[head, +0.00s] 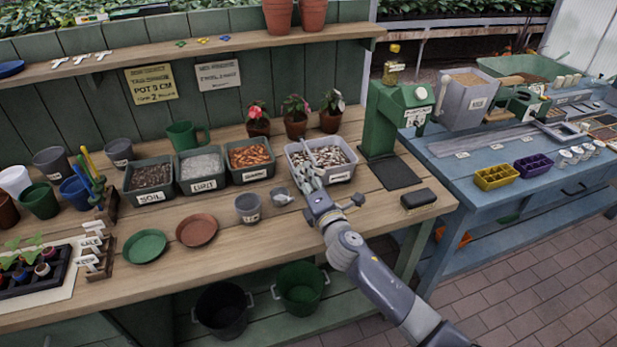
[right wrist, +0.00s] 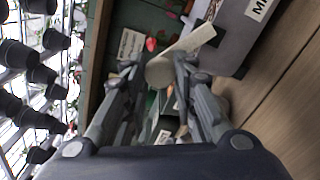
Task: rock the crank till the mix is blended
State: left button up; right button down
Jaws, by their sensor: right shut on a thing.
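The grey mixing tub (head: 349,170) stands on the wooden bench and holds a speckled brown and white mix (head: 330,155). Its grey side (right wrist: 232,38) with a partly cut-off label shows in the right wrist view. A pale crank arm (right wrist: 193,41) ends in a round tan knob (right wrist: 160,72). My right gripper (head: 309,181) is at the tub's near left side. In the right wrist view its fingers (right wrist: 160,80) are shut on the crank knob. In the head view the gripper hides the knob. My left gripper is out of view.
Bins of soil (head: 150,197), grit (head: 203,187) and bark-like pieces (head: 250,176) stand left of the tub. A grey cup (head: 248,208) and a small metal scoop (head: 282,197) sit in front. A green press (head: 385,120) and a black brush (head: 418,198) are to the right.

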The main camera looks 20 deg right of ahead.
jog(key=shift+f, duration=0.15)
jog(key=c, duration=1.3)
grip_release()
jog(key=s, duration=1.2)
jog(key=shift+d, duration=0.25)
